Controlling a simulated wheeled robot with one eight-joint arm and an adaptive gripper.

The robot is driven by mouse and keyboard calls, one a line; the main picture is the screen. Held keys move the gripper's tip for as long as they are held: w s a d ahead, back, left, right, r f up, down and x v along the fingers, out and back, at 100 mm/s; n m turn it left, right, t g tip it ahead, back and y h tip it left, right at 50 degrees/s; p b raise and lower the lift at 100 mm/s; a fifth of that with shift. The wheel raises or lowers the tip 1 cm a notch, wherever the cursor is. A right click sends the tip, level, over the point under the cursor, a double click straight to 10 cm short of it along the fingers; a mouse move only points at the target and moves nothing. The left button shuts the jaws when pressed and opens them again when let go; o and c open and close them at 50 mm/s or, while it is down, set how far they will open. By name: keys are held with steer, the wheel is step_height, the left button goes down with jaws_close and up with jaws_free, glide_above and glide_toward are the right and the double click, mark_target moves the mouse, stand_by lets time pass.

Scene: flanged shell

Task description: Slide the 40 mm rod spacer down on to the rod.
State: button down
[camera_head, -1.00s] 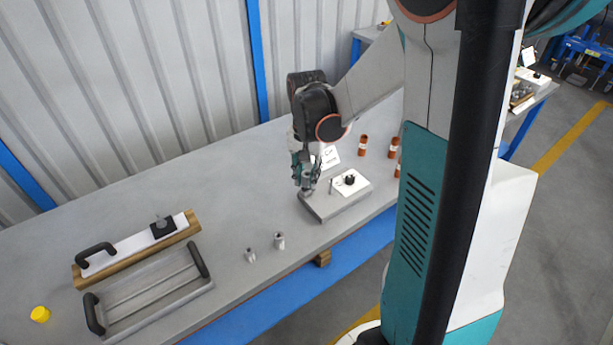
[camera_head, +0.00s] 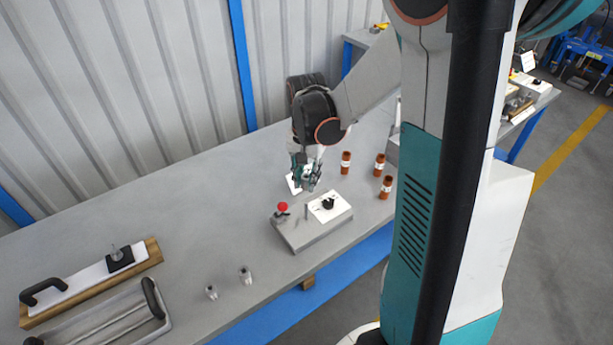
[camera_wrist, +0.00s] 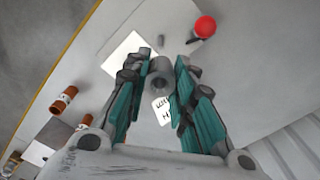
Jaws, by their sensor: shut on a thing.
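My gripper (camera_head: 310,182) is shut on a grey hollow cylindrical spacer (camera_wrist: 160,76), held upright between the teal fingers (camera_wrist: 160,90) in the wrist view. A short grey rod (camera_head: 306,212) stands on a grey block (camera_head: 312,236), between a red ball knob (camera_head: 283,207) and a white plate (camera_head: 322,213) with a black part on it. The rod also shows in the wrist view (camera_wrist: 161,40), beyond the spacer and apart from it. In the head view my gripper is above and behind the block, and the held spacer is hard to make out.
Two more grey cylinders (camera_head: 245,275) (camera_head: 211,293) stand on the bench to the left. Several orange-brown tubes (camera_head: 346,163) stand behind the block at right. A white label (camera_wrist: 162,110) lies below the gripper.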

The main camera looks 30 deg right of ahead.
steer(key=b, duration=0.4)
glide_above(306, 205)
steer(key=shift+w+d+f, duration=0.1)
steer(key=shift+f, duration=1.35)
steer(key=shift+w+d+f, duration=0.1)
steer(key=shift+f, duration=1.3)
steer(key=shift+f+b, duration=2.35)
steer(key=shift+f, duration=0.5)
steer(key=shift+f, duration=1.4)
steer(key=c, duration=1.3)
jaws_free()
step_height(306, 205, up, 12)
